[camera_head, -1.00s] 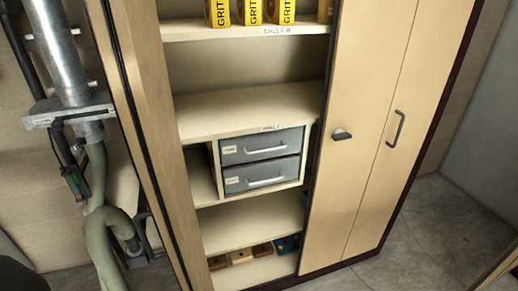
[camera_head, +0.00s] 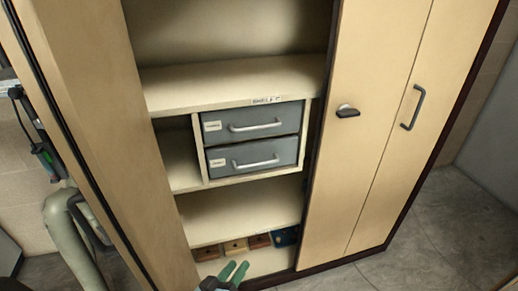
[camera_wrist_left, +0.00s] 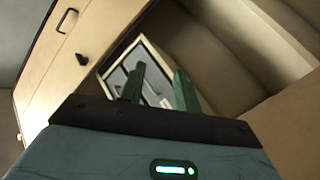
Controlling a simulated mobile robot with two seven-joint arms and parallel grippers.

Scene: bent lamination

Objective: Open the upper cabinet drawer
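The upper cabinet drawer (camera_head: 252,125) is grey with a pale bar handle and a small label, and it is closed. A matching lower drawer (camera_head: 252,158) sits closed right below it. My left gripper (camera_head: 234,271) shows at the bottom of the head view, its green fingers apart and empty, below and in front of the drawers. In the left wrist view the two green fingers (camera_wrist_left: 157,88) stand apart, with the drawer unit (camera_wrist_left: 133,75) beyond them, partly hidden. My right gripper is in neither view.
The drawers sit in an open cabinet below a shelf (camera_head: 235,83). Several small blocks (camera_head: 236,246) lie on the bottom shelf. A tan door (camera_head: 365,120) with a dark knob stands right; a tan panel (camera_head: 100,120) stands left.

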